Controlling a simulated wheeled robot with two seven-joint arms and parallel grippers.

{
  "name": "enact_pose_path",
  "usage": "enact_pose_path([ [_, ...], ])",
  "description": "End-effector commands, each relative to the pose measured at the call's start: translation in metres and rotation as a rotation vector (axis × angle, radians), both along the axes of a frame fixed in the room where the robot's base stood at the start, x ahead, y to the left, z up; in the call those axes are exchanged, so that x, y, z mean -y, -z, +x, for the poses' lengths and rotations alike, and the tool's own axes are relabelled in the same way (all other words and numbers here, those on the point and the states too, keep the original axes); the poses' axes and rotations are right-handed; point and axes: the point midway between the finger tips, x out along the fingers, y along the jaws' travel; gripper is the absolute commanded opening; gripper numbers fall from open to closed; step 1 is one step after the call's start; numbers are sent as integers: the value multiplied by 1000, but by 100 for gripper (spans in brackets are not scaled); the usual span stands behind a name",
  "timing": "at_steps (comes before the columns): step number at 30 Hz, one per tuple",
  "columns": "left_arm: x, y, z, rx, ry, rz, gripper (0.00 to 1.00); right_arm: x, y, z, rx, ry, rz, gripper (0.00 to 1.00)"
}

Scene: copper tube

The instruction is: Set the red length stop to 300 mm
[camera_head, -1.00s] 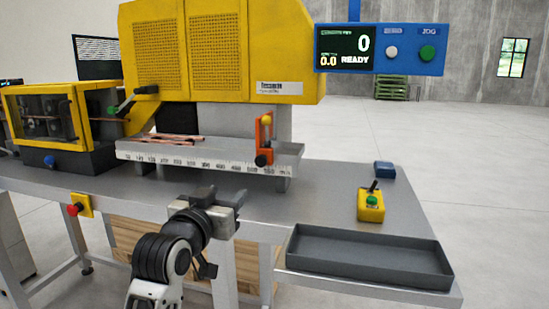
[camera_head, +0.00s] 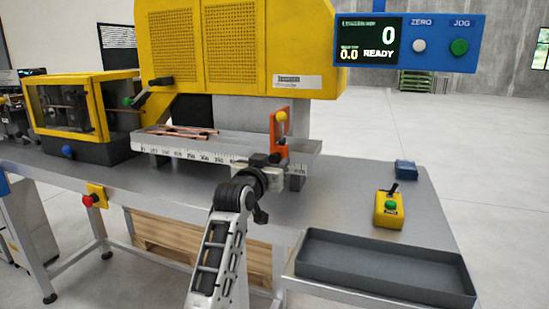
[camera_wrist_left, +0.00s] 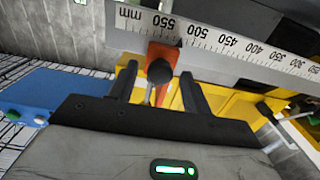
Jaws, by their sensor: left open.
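The red-orange length stop (camera_head: 275,131) stands near the right end of the ruler rail (camera_head: 178,151), with a yellow knob on top. In the left wrist view the stop (camera_wrist_left: 172,58) is by the 500 to 550 marks, with its round black knob (camera_wrist_left: 160,72) facing the camera. My left gripper (camera_head: 270,158) is open in front of the stop and hides its lower part in the head view. In the left wrist view its two fingers (camera_wrist_left: 158,85) are either side of the stop's knob, with gaps visible. My right gripper is out of view.
Copper tubes (camera_head: 185,131) lie on the rail's shelf. The blue display panel (camera_head: 410,42) reads 0 and READY. A red button (camera_head: 88,200) is at the front left edge.

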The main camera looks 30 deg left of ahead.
Motion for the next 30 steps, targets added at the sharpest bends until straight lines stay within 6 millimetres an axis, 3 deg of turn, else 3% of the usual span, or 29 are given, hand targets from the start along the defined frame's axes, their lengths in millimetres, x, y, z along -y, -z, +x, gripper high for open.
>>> enact_pose_path([
  [6, -5, 0, 20, 1, 0, 1, 49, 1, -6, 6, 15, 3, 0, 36],
  [16, -6, 0, 23, 1, 0, 1, 49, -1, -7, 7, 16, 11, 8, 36],
  [17, -6, 0, 23, 1, 0, 1, 43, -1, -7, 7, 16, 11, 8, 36],
  [21, -6, 0, 23, 1, 0, 1, 4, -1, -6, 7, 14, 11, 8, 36],
  [22, -5, 0, 23, 0, 0, 1, 0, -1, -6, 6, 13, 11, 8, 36],
  [30, -5, 0, 29, 0, 23, 2, 0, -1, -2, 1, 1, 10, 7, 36],
])
